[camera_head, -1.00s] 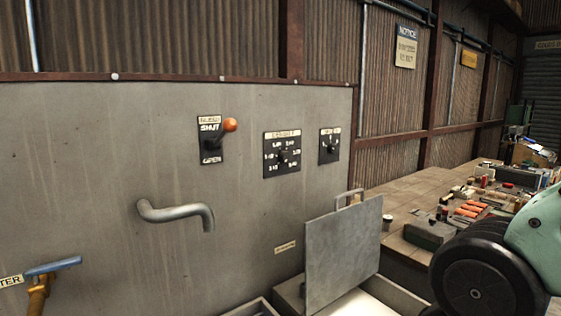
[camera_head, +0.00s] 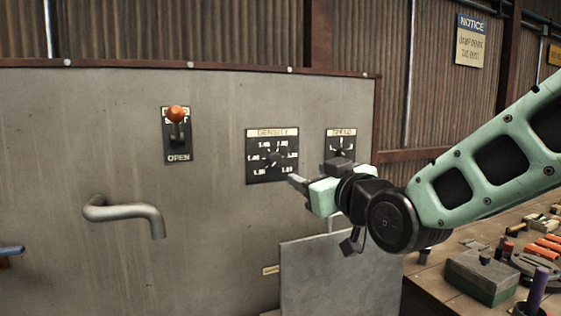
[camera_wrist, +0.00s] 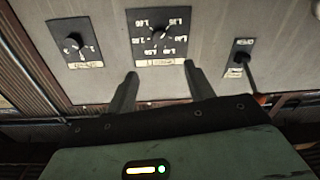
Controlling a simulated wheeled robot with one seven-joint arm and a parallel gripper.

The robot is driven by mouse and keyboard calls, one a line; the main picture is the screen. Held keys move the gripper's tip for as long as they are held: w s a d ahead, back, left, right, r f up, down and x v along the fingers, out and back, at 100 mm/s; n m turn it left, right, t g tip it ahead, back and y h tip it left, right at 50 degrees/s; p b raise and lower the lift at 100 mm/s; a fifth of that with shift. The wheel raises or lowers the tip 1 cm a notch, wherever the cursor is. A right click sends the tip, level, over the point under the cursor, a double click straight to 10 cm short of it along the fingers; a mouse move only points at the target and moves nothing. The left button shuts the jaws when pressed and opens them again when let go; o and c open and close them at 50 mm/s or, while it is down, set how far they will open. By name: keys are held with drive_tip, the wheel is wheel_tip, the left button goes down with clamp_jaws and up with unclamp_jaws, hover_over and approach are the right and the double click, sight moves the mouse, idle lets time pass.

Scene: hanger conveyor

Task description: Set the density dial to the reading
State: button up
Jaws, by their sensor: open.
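The density dial (camera_head: 272,157) is a black knob on a black plate labelled DENSITY, with several white numbers around it, on the grey panel. It also shows upside down in the wrist view (camera_wrist: 158,36), ahead of and between my fingertips. My gripper (camera_head: 293,176) is open and empty, just right of and below the dial plate in the head view. In the wrist view its two fingers (camera_wrist: 160,68) stand apart, with their tips near the plate's labelled edge. Whether a finger touches the panel I cannot tell. The pointer's exact number is too small to read.
The SPEED dial (camera_head: 342,146) is right of the density plate, partly hidden by my gripper. A lever with an orange knob (camera_head: 176,114) is at left, above a grey pipe (camera_head: 125,212). A metal lid (camera_head: 335,278) stands below my arm. A cluttered bench (camera_head: 455,250) is at right.

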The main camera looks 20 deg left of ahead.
sight(277, 160)
drive_tip(key=p+x, duration=0.5)
drive_tip(key=x, duration=0.9)
drive_tip(key=shift+w+a, duration=0.2)
drive_tip(key=shift+w, duration=0.1)
drive_tip(key=c, duration=1)
